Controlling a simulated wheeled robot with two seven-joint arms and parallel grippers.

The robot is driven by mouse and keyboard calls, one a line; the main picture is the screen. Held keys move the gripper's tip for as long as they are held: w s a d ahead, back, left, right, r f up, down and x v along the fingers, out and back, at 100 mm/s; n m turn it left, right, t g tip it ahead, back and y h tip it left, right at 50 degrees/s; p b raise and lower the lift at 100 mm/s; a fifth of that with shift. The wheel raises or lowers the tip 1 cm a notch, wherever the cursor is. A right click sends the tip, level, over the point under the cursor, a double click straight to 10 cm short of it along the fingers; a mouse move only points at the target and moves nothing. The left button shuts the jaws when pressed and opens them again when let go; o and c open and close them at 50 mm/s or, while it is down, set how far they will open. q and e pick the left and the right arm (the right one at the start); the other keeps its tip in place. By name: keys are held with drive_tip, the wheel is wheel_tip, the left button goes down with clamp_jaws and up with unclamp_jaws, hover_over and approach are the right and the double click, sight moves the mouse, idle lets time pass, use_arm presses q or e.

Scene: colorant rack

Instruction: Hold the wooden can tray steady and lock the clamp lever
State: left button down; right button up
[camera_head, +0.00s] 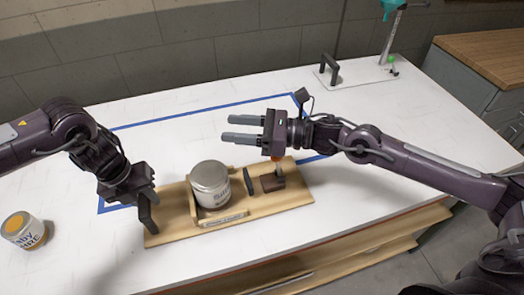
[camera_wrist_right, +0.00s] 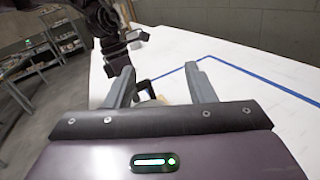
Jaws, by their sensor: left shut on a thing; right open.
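The wooden can tray (camera_head: 172,231) lies on the white table and holds a grey-lidded can (camera_head: 211,185). My left gripper (camera_head: 146,205) is shut on the black handle (camera_head: 149,221) at the tray's left end. Near the right end is the clamp, with a dark brown base (camera_head: 272,183) and a black piece (camera_head: 249,182) beside the can. Its lever (camera_head: 278,166), with some red, appears to stand up and is partly hidden behind my right gripper. My right gripper (camera_head: 232,128) is open and empty above the tray, its fingers pointing left; they also show in the right wrist view (camera_wrist_right: 163,85).
Blue tape (camera_head: 190,117) marks a rectangle on the table around the tray. A can with an orange-yellow top (camera_head: 24,230) stands at the left. A plate with a black handle (camera_head: 329,70) and a stand (camera_head: 392,35) are at the back right. The table's middle back is clear.

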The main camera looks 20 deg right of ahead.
drive_tip(key=s+d+f+m+t+h, duration=0.2)
drive_tip(key=d+f+m+t, duration=0.15)
drive_tip(key=d+t, duration=0.2)
drive_tip(key=m+t+h, duration=0.2)
drive_tip(key=h, duration=0.3)
approach(278, 164)
wheel_tip(278, 164, up, 2)
drive_tip(key=x, duration=1.2)
drive_tip(key=shift+w+a+r, duration=0.2)
drive_tip(key=shift+w+r, duration=0.05)
drive_tip(key=shift+r, duration=0.05)
drive_tip(key=shift+c, duration=0.2)
clamp_jaws()
